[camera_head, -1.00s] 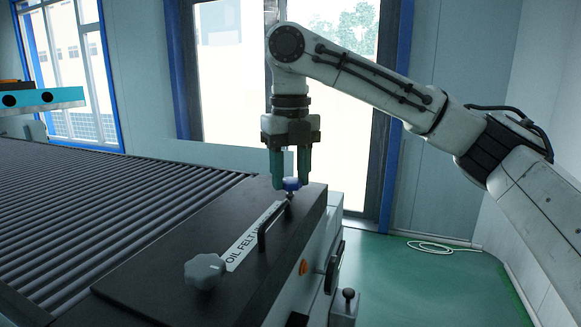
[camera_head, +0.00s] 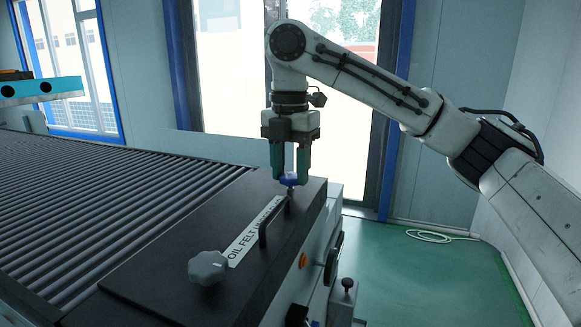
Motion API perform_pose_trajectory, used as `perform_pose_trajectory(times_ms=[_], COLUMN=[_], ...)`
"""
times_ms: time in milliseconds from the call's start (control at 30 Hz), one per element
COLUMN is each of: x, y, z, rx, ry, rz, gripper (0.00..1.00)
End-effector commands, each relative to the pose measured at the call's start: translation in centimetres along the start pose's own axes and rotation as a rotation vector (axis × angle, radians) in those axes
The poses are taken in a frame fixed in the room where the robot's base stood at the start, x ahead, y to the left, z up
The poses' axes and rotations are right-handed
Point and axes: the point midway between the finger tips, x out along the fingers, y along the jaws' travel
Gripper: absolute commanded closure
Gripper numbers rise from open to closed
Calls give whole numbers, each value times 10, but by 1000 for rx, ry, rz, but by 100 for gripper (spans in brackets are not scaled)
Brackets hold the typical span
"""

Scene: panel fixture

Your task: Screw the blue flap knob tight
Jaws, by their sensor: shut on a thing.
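The blue flap knob (camera_head: 289,180) sits at the far end of the dark flap (camera_head: 170,275), just past the black bar handle (camera_head: 268,221). My gripper (camera_head: 290,175) points straight down over it, with its two teal fingers shut on the knob from both sides. The fingers hide part of the knob. I cannot see the knob's thread or whether a gap is left under it.
A grey lobed knob (camera_head: 208,267) stands at the flap's near end, beside a white label reading "OIL FELT". A ribbed roller surface (camera_head: 100,200) lies to the left. A black-topped post (camera_head: 346,285) stands at the right front. Green floor is open at the right, with a white cable.

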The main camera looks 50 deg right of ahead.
Motion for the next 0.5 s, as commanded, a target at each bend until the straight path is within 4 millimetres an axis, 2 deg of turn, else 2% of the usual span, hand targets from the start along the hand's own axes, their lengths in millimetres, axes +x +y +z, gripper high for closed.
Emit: perform_pose_trajectory(times_ms=[500], x=[-1], y=[1], z=[0], rx=[490], ry=[-2], rz=[2], gripper=[87])
